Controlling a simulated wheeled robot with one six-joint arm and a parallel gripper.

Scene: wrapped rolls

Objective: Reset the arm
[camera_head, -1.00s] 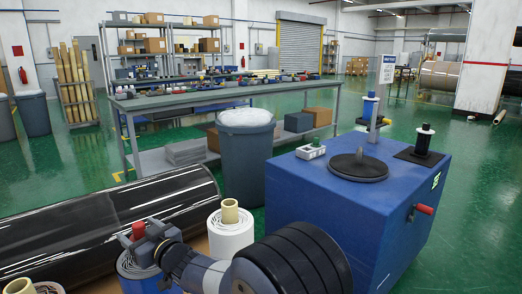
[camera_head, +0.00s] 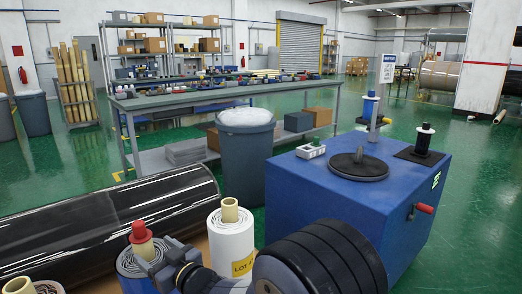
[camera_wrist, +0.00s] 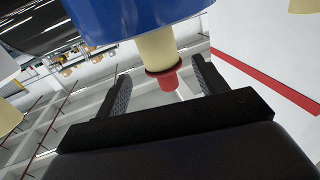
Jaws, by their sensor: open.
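My gripper (camera_head: 172,262) is at the bottom of the head view, just right of a blue-wrapped roll (camera_head: 130,283) with a cream core and a red cap (camera_head: 139,232). In the wrist view, the two black fingers of my gripper (camera_wrist: 160,88) stand apart. The red cap (camera_wrist: 168,81) and the cream core (camera_wrist: 158,50) of the blue roll (camera_wrist: 135,12) show in the space beyond and between them. Nothing is held. I cannot tell whether a finger touches the roll.
A white roll (camera_head: 231,245) stands close to the right of my gripper. A black wrapped roll (camera_head: 120,212) lies behind it. A blue machine (camera_head: 315,190) with a turntable (camera_head: 358,167) is at right. A grey bin (camera_head: 245,165) stands in front of the workbench (camera_head: 215,97).

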